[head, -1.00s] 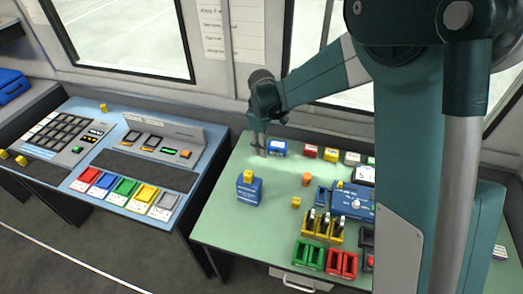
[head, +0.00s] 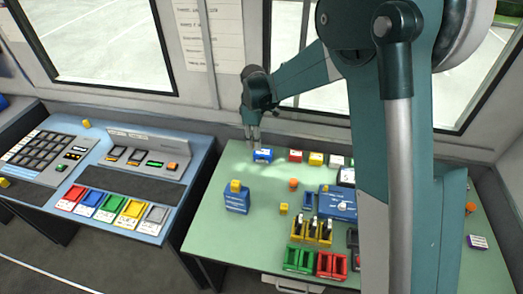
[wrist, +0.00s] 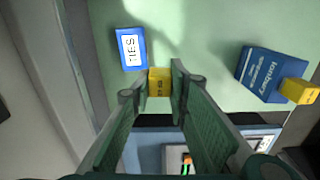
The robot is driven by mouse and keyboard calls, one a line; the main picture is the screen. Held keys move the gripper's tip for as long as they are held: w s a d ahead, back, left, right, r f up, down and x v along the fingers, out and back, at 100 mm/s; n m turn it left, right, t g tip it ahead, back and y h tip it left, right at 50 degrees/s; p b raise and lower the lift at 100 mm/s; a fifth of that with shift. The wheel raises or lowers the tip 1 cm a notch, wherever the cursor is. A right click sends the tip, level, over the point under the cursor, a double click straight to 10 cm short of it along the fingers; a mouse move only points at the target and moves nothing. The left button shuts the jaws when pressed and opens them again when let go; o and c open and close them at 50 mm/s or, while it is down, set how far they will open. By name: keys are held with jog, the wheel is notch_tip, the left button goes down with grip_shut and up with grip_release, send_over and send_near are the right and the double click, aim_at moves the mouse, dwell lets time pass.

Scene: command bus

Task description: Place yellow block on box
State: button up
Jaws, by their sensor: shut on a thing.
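My gripper (head: 253,143) is at the back left of the green table, beside a small blue box with a white label (head: 262,155). In the wrist view its fingers (wrist: 160,84) are shut on a yellow block (wrist: 159,79) at the fingertips. The small blue box (wrist: 131,48) lies left of and beyond the held block in that view. A larger blue box (head: 236,201) stands at the table's left, with another yellow block (head: 235,186) on top. This box (wrist: 264,73) and its block (wrist: 299,91) also show at the right of the wrist view.
Another yellow block (head: 284,208) and an orange piece (head: 293,184) stand mid-table. A blue console (head: 112,180) stands left across a gap. Windows and a wall are behind.

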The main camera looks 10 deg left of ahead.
notch_tip(320, 180, up, 2)
jog(key=r+p, duration=0.1)
jog(key=p, duration=0.1)
send_over(263, 152)
jog(key=shift+w+f, duration=0.1)
jog(key=shift+f, duration=0.15)
jog(key=shift+f, duration=0.1)
jog(key=shift+f+b, duration=0.35)
jog(key=shift+f, duration=2.7)
jog(key=shift+f, duration=0.15)
jog(key=shift+f, duration=1.7)
jog(key=shift+f, duration=0.2)
jog(key=o, duration=0.9)
